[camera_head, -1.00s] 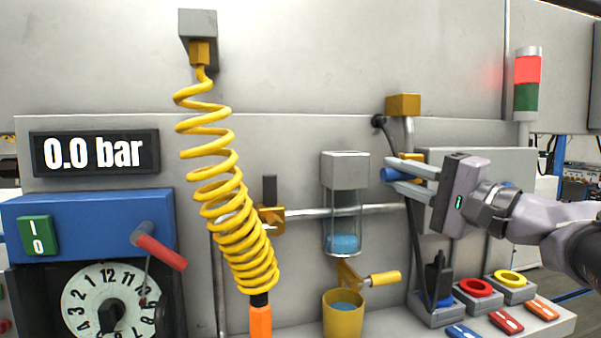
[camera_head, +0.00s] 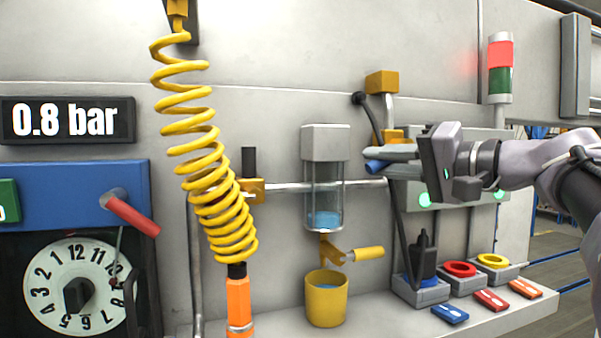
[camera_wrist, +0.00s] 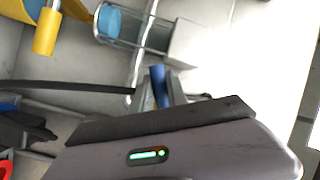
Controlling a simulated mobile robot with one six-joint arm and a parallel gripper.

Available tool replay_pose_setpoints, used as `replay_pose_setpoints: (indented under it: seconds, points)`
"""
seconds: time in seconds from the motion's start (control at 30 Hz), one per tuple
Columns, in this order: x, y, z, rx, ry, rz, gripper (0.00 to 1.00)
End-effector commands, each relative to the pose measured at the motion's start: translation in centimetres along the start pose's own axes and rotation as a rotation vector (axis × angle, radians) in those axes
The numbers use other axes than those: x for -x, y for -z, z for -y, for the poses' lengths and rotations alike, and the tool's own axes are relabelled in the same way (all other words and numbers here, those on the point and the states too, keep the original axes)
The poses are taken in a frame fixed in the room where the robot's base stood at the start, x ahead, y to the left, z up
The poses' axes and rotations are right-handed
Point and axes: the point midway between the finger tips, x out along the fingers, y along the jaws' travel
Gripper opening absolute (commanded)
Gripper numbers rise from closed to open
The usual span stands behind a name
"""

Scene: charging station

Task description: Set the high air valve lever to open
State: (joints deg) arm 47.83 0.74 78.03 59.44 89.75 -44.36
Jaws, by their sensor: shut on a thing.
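The blue lever handle (camera_head: 376,167) is at the yellow-orange valve (camera_head: 394,135) on the pipe, right of the glass cylinder, and points left. My gripper (camera_head: 374,160) reaches in from the right and is shut on the blue lever. In the wrist view, the blue lever (camera_wrist: 158,84) shows between the fingers of my gripper (camera_wrist: 160,92). The fingers hide part of the lever and its joint with the valve. The pressure display (camera_head: 67,119) reads 0.8 bar.
The glass cylinder (camera_head: 323,190) with blue liquid and a yellow cup (camera_head: 326,305) stand left of my gripper. A coiled yellow hose (camera_head: 205,150) hangs further left. Below are a black plug (camera_head: 423,262), red ring (camera_head: 460,269) and yellow ring (camera_head: 492,261). A signal tower (camera_head: 500,68) stands behind.

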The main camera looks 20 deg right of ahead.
Motion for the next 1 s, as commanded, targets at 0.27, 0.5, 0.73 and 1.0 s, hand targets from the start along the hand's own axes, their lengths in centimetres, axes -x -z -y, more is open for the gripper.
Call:
replay_pose_setpoints:
  seconds: [0.27,0.5,0.73,1.0]
  points:
    - [0.3,0.1,-1.5,0.236,-0.097,0.049,0.0]
    - [0.7,0.5,-2.5,0.442,-0.183,0.094,0.0]
    - [1.2,1.1,-3.3,0.637,-0.262,0.134,0.0]
    - [1.6,1.8,-4.0,0.826,-0.339,0.175,0.0]
